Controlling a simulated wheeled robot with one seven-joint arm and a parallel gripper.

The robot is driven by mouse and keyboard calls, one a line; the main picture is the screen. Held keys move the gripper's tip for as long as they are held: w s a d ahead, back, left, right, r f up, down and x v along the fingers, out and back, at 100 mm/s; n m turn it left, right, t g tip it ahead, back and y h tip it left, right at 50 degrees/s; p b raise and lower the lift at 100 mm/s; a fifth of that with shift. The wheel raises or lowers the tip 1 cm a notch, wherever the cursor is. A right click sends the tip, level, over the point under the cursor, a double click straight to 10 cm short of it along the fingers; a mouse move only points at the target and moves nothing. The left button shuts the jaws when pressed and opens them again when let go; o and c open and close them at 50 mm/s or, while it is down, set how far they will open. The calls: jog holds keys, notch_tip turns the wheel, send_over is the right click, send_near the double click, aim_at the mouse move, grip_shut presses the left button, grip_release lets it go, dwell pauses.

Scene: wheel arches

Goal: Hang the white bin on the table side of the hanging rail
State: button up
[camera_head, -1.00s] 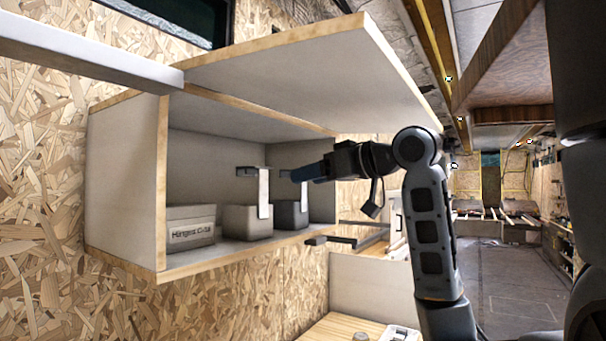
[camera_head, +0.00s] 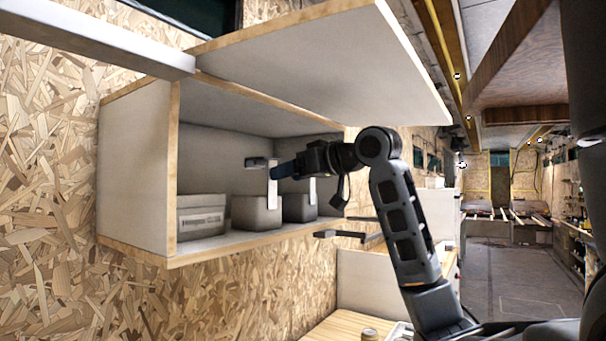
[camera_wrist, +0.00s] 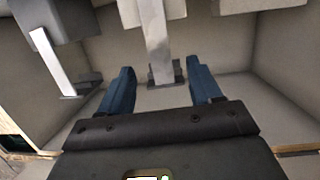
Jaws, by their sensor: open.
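Each has an upright white strip with a dark hook-like top. My gripper (camera_head: 277,172) reaches in from the right, at the height of the middle bin's strip (camera_head: 272,188). In the wrist view its blue fingers are open (camera_wrist: 160,88), one on each side of a white strip (camera_wrist: 157,45), with gaps on both sides. Another bin (camera_wrist: 55,18) with its strip is at upper left there. I cannot clearly identify the hanging rail; dark bars (camera_head: 340,235) project below the cabinet's right end.
A box with a printed label (camera_head: 202,217) stands at the cabinet's left. The cabinet's flap (camera_head: 325,65) is raised above my arm. The cabinet's side wall (camera_head: 137,170) closes the left. A wooden table top (camera_head: 345,328) is below right. Open floor (camera_head: 500,280) lies farther right.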

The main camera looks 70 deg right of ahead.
jog(key=shift+x, duration=3.35)
jog(key=c, duration=1.1)
jog(key=shift+p, duration=0.35)
jog(key=shift+r+p, duration=0.95)
jog(key=shift+r, duration=0.3)
jog(key=shift+s, duration=0.1)
